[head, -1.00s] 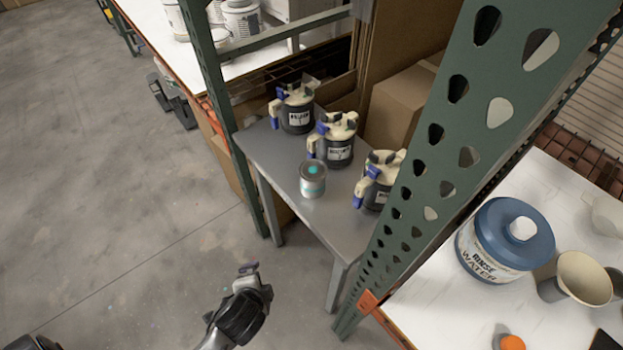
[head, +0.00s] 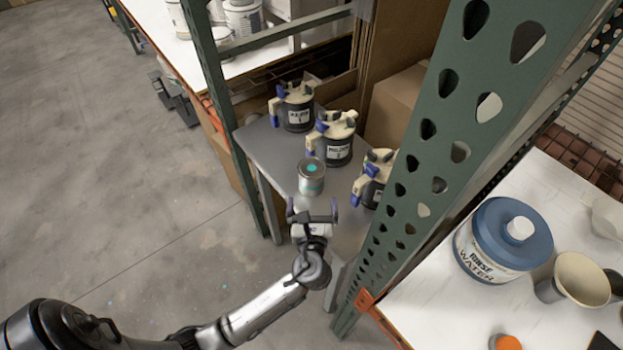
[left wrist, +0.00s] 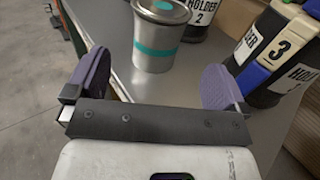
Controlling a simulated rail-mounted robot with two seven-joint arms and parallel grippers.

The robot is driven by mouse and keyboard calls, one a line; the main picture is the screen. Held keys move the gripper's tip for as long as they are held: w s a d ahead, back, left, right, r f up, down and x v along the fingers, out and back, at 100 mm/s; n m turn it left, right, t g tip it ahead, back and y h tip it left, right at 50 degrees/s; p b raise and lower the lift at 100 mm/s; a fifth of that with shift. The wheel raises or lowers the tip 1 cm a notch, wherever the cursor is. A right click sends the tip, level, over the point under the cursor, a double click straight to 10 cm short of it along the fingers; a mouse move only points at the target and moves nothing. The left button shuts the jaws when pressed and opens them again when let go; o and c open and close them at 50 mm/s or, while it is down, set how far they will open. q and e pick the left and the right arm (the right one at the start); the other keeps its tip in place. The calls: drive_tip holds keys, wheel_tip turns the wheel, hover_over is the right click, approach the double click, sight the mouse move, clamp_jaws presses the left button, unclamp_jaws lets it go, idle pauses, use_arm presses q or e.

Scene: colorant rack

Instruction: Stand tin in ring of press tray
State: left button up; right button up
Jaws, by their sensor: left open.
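The tin (head: 311,177) is a small grey can with a teal band and a teal dot on its lid. It stands upright on a grey side table (head: 262,150). In the left wrist view the tin (left wrist: 160,35) is just ahead of my left gripper, between the line of its fingers. My left gripper (head: 312,208) is open and empty at the table's front edge, its purple pads (left wrist: 157,85) spread apart and not touching the tin. No press tray with a ring can be made out. My right gripper is not in view.
Dark holders with cream tops, holder 1 (head: 296,112), holder 2 (head: 336,150) and holder 3 (left wrist: 274,50), stand behind and right of the tin. A green perforated post (head: 425,130) rises close on the right. A rinse water tub (head: 490,262) stands on the white bench.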

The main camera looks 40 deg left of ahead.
sight(312, 185)
use_arm(q)
drive_tip(key=shift+b+x, duration=0.45)
drive_tip(key=shift+x, duration=4.25)
drive_tip(key=shift+s+f, duration=0.1)
drive_tip(key=c, duration=1.3)
